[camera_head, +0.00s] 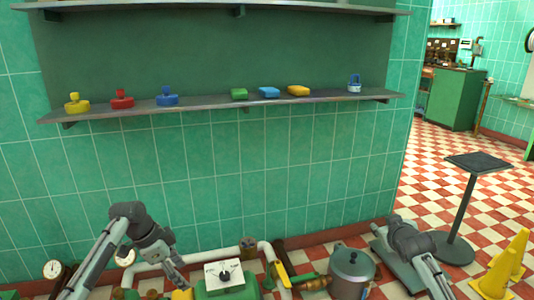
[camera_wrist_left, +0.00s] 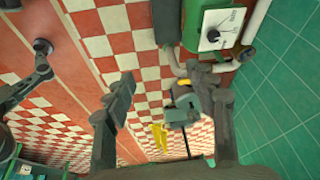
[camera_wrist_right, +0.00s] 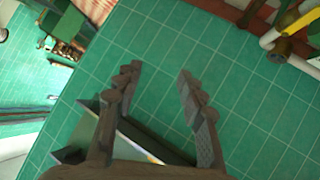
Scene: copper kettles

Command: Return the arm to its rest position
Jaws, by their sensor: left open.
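My left arm comes in from the lower left of the head view. It bends at an elbow, and its gripper (camera_head: 178,277) points down near the green box with a dial. In the left wrist view my left gripper (camera_wrist_left: 168,98) has its two fingers wide apart, with nothing between them. My right arm (camera_head: 412,245) comes in at the lower right of the head view; its fingers are not clear there. In the right wrist view my right gripper (camera_wrist_right: 158,76) has its fingers apart and empty, in front of green tiled wall.
A shelf (camera_head: 220,107) on the wall carries several coloured pieces. Below are the dial box (camera_head: 212,292), white pipes (camera_head: 200,256) and a lidded pot (camera_head: 352,268). A stand (camera_head: 470,200) and yellow cones (camera_head: 500,270) are at right. The wall area between shelf and pipes is clear.

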